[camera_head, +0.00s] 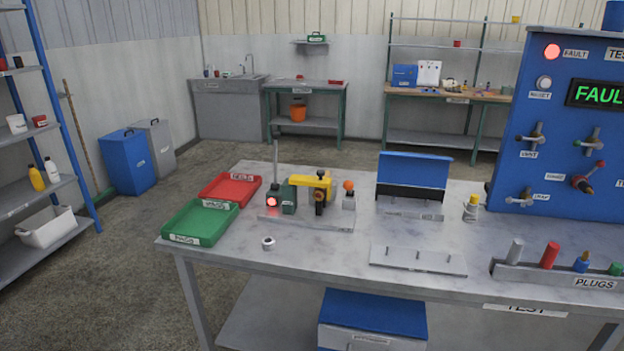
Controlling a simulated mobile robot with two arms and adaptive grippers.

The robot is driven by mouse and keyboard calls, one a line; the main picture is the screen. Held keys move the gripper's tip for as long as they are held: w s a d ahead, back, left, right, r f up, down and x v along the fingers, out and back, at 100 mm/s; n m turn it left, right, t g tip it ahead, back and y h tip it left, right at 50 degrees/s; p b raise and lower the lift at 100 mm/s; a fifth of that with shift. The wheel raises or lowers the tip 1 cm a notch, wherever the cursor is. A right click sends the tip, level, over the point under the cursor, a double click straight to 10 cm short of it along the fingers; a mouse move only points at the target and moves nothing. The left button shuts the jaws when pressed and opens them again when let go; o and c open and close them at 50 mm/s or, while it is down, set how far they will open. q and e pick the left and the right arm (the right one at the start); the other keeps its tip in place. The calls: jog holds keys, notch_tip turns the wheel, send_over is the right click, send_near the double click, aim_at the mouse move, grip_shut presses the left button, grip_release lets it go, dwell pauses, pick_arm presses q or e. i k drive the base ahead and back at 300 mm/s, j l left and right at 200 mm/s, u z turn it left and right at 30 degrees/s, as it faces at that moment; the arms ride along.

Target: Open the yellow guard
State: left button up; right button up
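The yellow guard (312,184) is on a small machine at the back left of the workbench. It sits over a dark round part, beside a green block (289,199) with a lit red lamp (271,201). An orange knob (348,185) on a grey post stands just right of it. The guard looks lowered over the dark part, though its hinge is too small to make out. Neither of my grippers shows in the head view.
A green tray (200,222) and a red tray (231,188) lie left of the machine. A blue open-lidded box (413,172), a pin plate (418,261) and a plug rack (560,276) stand to the right. A blue panel (560,130) reads FAULT. The bench front around a small nut is mostly clear.

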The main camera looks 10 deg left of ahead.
aim_at(318, 181)
jog(key=i+j, duration=0.6)
jog(key=j, duration=0.25)
jog(key=i+j, duration=0.3)
jog(key=j+z, duration=0.05)
jog(key=j, duration=0.05)
